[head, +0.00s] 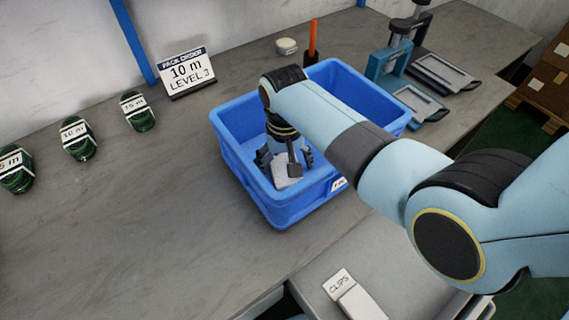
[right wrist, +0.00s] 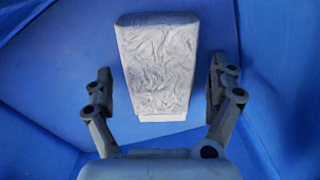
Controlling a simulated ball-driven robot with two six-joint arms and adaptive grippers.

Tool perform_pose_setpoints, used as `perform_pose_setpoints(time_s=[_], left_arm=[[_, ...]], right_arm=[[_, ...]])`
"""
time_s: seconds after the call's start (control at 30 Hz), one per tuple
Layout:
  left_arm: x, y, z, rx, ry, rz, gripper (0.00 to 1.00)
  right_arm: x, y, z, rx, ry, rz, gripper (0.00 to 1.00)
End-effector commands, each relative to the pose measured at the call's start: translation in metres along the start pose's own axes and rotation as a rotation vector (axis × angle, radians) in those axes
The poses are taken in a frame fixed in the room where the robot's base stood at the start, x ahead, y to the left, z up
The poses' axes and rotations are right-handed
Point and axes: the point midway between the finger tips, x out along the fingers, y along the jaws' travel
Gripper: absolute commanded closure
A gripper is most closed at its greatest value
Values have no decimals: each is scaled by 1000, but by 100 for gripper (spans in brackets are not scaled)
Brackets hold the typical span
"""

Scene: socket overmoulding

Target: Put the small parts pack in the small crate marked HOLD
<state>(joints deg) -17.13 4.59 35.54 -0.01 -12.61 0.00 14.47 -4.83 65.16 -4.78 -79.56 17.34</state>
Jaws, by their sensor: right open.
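A pale, wrinkled pack (right wrist: 160,60) is between the two fingers of my right gripper (head: 285,160) in the right wrist view, with a visible gap on each side. The gripper is open, reaching down inside a blue crate (head: 255,195). In the head view a pale bit of the pack (head: 286,181) shows low in the crate, partly hidden by the gripper. A small white label (head: 338,184) is on the crate's front wall; its text is too small to read. No crate clearly marked HOLD shows. My left gripper is not in view.
Several green labelled coils (head: 77,138) stand at the left, beside a sign (head: 187,72) reading 10 m LEVEL 3. An orange upright tool (head: 312,38) and blue-and-grey devices (head: 395,62) stand behind the crate. A CLIPS box (head: 352,296) is in front.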

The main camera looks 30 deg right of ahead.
Motion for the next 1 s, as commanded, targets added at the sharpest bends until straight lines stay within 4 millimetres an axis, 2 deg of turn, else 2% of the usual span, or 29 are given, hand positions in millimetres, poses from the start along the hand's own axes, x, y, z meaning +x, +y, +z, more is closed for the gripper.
perform_pose_setpoints(time_s=[0.13, 0.23, 0.5, 0.7, 0.8, 1.0], left_arm=[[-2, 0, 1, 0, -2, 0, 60], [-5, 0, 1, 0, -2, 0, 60], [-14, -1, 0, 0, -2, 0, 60], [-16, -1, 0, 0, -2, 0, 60], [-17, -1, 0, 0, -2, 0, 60], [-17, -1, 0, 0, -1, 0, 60]], right_arm=[[-5, 0, 0, 0, 1, 0, 10], [-17, 0, -1, 0, 3, -1, 10], [-78, 0, -1, 1, 5, -1, 10], [-111, -1, -1, -1, 2, -1, 10], [-120, -1, 0, -1, 1, -1, 10], [-123, 0, 0, 0, 0, 0, 10]])
